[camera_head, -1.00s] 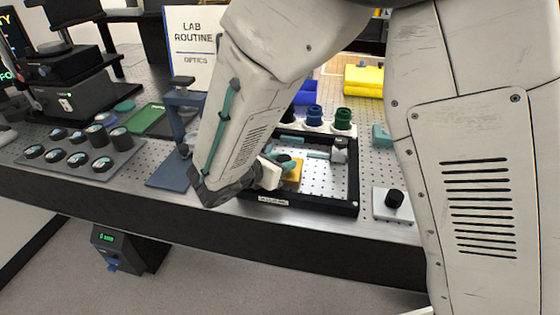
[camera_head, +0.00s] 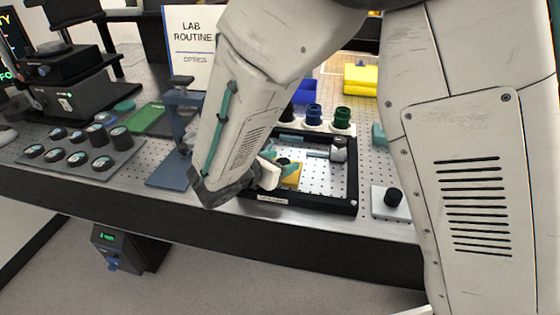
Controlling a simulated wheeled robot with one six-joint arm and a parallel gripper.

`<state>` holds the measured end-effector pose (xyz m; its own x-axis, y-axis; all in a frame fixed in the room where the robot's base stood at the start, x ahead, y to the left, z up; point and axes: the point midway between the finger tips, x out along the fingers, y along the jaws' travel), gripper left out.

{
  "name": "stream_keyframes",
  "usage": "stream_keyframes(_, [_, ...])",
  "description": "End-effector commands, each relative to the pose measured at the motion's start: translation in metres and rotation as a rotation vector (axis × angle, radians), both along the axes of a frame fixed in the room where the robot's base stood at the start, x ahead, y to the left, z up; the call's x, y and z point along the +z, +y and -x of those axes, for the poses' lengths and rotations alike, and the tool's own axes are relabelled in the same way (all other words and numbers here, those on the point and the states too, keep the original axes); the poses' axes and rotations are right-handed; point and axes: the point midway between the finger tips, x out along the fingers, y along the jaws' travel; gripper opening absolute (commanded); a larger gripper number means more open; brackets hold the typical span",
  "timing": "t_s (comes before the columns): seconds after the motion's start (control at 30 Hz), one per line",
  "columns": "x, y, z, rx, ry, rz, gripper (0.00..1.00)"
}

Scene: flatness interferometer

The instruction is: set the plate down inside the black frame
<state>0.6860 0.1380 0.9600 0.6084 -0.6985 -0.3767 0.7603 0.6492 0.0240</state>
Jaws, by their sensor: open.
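The black frame (camera_head: 318,203) lies on the perforated bench, with a label on its front edge. A yellow-orange plate (camera_head: 291,179) with a dark spot lies inside its left part, partly hidden by my gripper. My gripper (camera_head: 279,166) has teal fingertips and is over the plate's left side. Its fingers are spread apart, one at each side of the dark spot. I cannot tell whether the fingertips still touch the plate. My forearm hides the frame's left side.
A blue clamp stand (camera_head: 178,130) and a tray of round pieces (camera_head: 85,150) are at the left. The bench's front edge is close.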

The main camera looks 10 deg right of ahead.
Motion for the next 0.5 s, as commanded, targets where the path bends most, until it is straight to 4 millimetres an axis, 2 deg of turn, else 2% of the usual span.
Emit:
stream_keyframes(0.03, [-0.006, -0.002, 0.005, 0.0, 0.021, 0.0, 0.55])
stream_keyframes(0.1, [0.001, 0.0, 0.006, 0.003, 0.022, 0.001, 0.55])
stream_keyframes(0.5, [0.037, 0.061, 0.056, 0.005, 0.014, 0.001, 0.55])
